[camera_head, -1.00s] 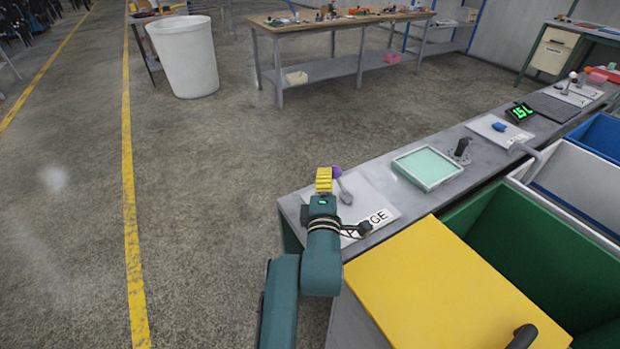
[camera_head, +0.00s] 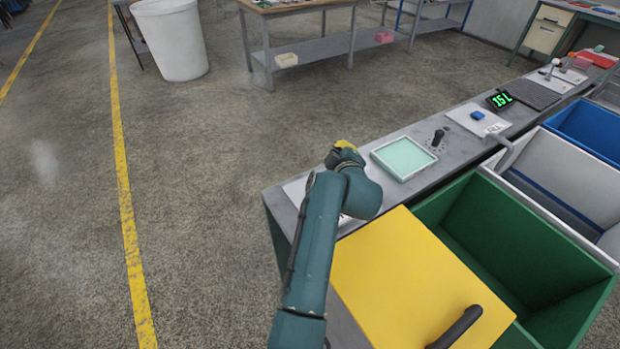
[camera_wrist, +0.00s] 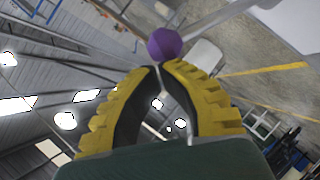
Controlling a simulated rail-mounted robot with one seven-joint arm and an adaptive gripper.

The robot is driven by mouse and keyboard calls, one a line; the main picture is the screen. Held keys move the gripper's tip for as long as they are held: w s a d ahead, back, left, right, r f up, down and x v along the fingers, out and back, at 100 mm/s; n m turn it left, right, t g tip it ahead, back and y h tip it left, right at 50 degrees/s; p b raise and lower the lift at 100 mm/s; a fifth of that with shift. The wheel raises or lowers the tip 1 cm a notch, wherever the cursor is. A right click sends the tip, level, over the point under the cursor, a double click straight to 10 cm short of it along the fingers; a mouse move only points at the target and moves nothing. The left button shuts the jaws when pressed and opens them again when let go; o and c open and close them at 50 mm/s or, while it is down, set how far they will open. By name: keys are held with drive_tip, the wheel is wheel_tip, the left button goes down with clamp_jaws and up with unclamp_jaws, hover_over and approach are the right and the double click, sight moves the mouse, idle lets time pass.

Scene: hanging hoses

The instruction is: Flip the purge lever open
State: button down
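The purge lever's purple knob (camera_wrist: 164,43) shows in the wrist view just beyond my fingertips, with its grey rod (camera_wrist: 222,27) running to the upper right. My gripper (camera_wrist: 165,66) has yellow ribbed fingers that bow together, tips almost meeting just below the knob; the knob is not between them. Whether a tip touches the knob I cannot tell. In the head view a bit of my yellow gripper (camera_head: 345,145) shows past my wrist at the bench's near end. My arm hides the lever there and most of its white label plate (camera_head: 296,190).
The grey bench (camera_head: 278,212) runs to the upper right. On it stand a pale green tray (camera_head: 403,157), a dark knob post (camera_head: 437,139) and a green display (camera_head: 500,100). A yellow lid (camera_head: 405,270) and a green bin (camera_head: 470,215) lie right of my arm.

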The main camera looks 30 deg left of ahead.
drive_tip(key=shift+w+d+f+m+g, duration=0.15)
drive_tip(key=shift+w+d+m+g, duration=0.15)
drive_tip(key=shift+w, duration=0.15)
idle(0.4)
drive_tip(key=shift+s+a+r+p, duration=0.15)
drive_tip(key=shift+r+p, duration=0.25)
drive_tip(key=shift+p, duration=0.25)
drive_tip(key=s+a+p+v, duration=0.1)
drive_tip(key=p+v, duration=0.5)
drive_tip(key=v, duration=0.6)
drive_tip(key=shift+a+r, duration=0.3)
drive_tip(key=shift+s, duration=0.1)
